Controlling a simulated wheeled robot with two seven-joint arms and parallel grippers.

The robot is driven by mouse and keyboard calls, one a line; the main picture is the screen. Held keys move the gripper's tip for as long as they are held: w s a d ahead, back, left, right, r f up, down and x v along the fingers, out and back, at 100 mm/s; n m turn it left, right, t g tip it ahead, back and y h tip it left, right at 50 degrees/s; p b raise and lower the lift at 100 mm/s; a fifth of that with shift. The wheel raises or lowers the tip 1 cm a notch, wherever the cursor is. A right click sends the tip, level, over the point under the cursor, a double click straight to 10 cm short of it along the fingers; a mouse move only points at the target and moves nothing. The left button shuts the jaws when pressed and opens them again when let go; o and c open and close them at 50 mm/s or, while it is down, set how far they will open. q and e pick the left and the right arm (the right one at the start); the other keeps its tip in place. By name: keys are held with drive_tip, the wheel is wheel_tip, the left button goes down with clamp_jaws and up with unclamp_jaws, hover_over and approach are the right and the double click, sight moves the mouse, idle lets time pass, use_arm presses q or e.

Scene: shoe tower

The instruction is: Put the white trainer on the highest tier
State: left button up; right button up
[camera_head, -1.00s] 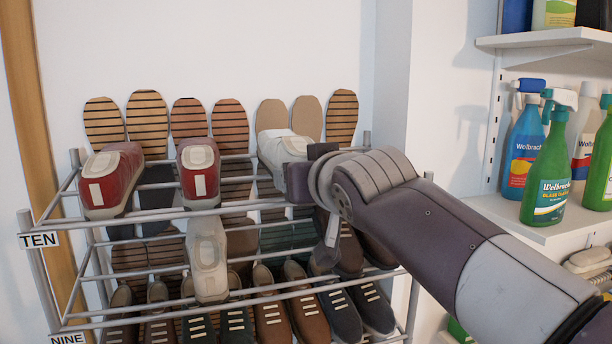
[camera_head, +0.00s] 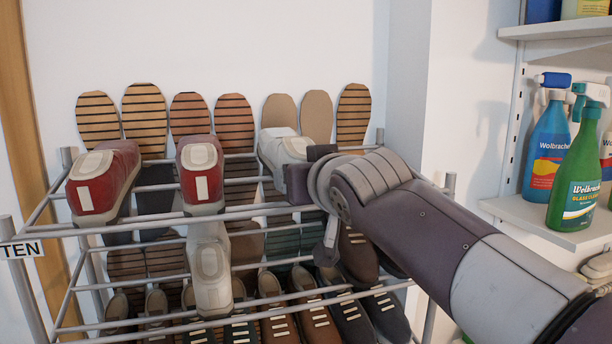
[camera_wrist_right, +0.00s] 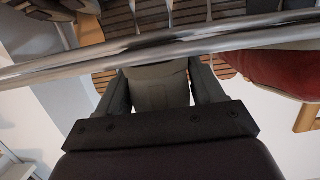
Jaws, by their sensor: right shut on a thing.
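A white trainer (camera_head: 283,147) is at the level of the top tier of the rack (camera_head: 150,216), right of two red-and-white shoes (camera_head: 103,182) (camera_head: 201,172). My right gripper (camera_head: 300,172) is shut on its near end. I cannot tell whether the trainer rests on the bars. In the right wrist view the trainer's grey-looking end (camera_wrist_right: 158,84) sits between the two dark fingers (camera_wrist_right: 163,95), close to a metal bar. A second white trainer (camera_head: 211,275) stands lower, below the middle red shoe. My left gripper is out of view.
Brown and dark shoes (camera_head: 310,308) fill the lower tier. Several soles (camera_head: 235,120) show upright behind the rack. A label TEN (camera_head: 20,249) is on the left post. Shelves with spray bottles (camera_head: 575,180) stand at the right, beyond my right arm.

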drive_tip(key=shift+w, duration=0.25)
drive_tip(key=o, duration=1.4)
drive_tip(key=shift+s, duration=0.25)
drive_tip(key=shift+o, duration=0.4)
drive_tip(key=shift+w, duration=0.15)
drive_tip(key=s+d+f+b, duration=0.1)
drive_tip(key=s+d+b, duration=0.3)
drive_tip(key=s+b, duration=0.4)
drive_tip(key=s, duration=0.5)
drive_tip(key=shift+s+d, duration=0.2)
drive_tip(key=shift+s, duration=0.05)
drive_tip(key=shift+f, duration=0.1)
